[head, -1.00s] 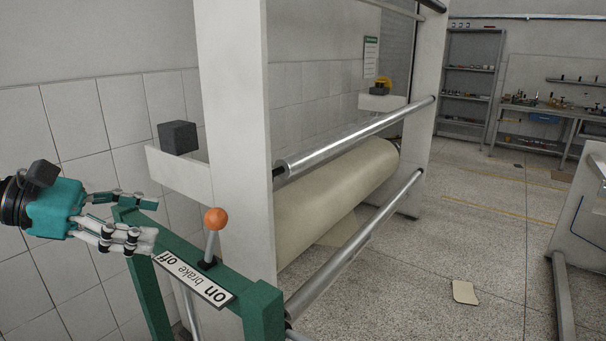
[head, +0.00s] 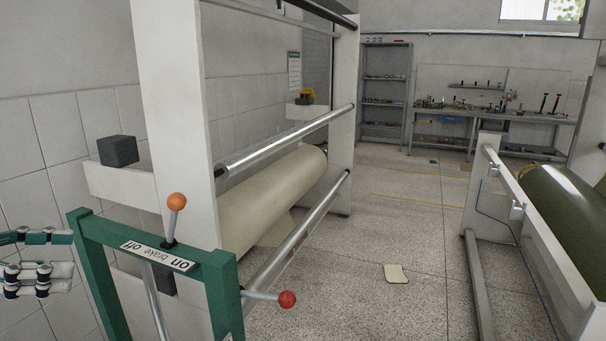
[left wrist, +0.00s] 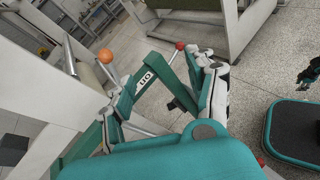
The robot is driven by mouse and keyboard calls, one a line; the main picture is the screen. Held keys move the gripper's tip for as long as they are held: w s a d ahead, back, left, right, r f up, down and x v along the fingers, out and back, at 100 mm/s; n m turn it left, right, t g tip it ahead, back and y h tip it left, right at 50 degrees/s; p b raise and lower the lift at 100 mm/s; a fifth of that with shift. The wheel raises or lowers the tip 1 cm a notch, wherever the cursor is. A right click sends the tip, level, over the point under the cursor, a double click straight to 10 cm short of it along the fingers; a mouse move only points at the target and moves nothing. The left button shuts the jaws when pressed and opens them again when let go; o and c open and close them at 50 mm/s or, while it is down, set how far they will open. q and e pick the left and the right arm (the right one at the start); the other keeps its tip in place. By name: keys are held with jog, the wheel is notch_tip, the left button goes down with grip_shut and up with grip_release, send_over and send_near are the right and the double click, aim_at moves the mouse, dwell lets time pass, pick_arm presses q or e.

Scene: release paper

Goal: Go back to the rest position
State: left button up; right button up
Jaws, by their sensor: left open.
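My left gripper (head: 66,255) is at the left edge of the head view, its fingers apart and empty, left of the green frame (head: 100,252). The hand's rear is cut off. In the left wrist view, its fingers spread (left wrist: 160,80), with the green frame visible between and beyond them. The brake lever with an orange ball (head: 177,201) stands on the frame behind the "on brake off" label (head: 158,256). It also shows in the left wrist view (left wrist: 105,56), apart from the fingers.
The paper roll (head: 270,190) and metal rollers (head: 290,142) sit beyond the frame. A red-knobbed handle (head: 287,299) juts right. A machine with a dark green roll (head: 560,205) stands at right. The floor between is open, with a small pale sheet (head: 396,273).

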pick_arm(q)
jog(key=w+d+n+t+h, duration=0.4)
jog(key=n+h, duration=0.1)
jog(key=n, duration=0.2)
jog(key=w+a+f+n+t+y, duration=0.2)
jog(key=a+f+n+t+y, duration=0.25)
jog(key=n, duration=0.65)
jog(key=w+a+f+n+t+y, duration=0.2)
jog(key=f+n+t+y, duration=0.2)
jog(key=n+t+y, duration=0.5)
jog(key=s+f+n+g+y, duration=0.3)
jog(key=f+n+g+y, duration=0.3)
jog(key=f+n+g, duration=0.8)
jog(key=s+d+f+n+g+h, duration=0.2)
jog(key=s+d+f+n+g, duration=0.15)
jog(key=s+d+f, duration=0.55)
jog(key=s+d+f+n+g+h, duration=0.25)
jog(key=s+d+f+g, duration=0.25)
jog(key=s+f, duration=0.75)
notch_tip(320, 180, down, 25)
jog(key=g, duration=0.1)
jog(key=s+a+f+g+y, duration=0.1)
jog(key=s+a+f, duration=0.2)
jog(key=s+f, duration=1.3)
jog(key=shift+s+f+g, duration=0.3)
jog(key=shift+f, duration=0.6)
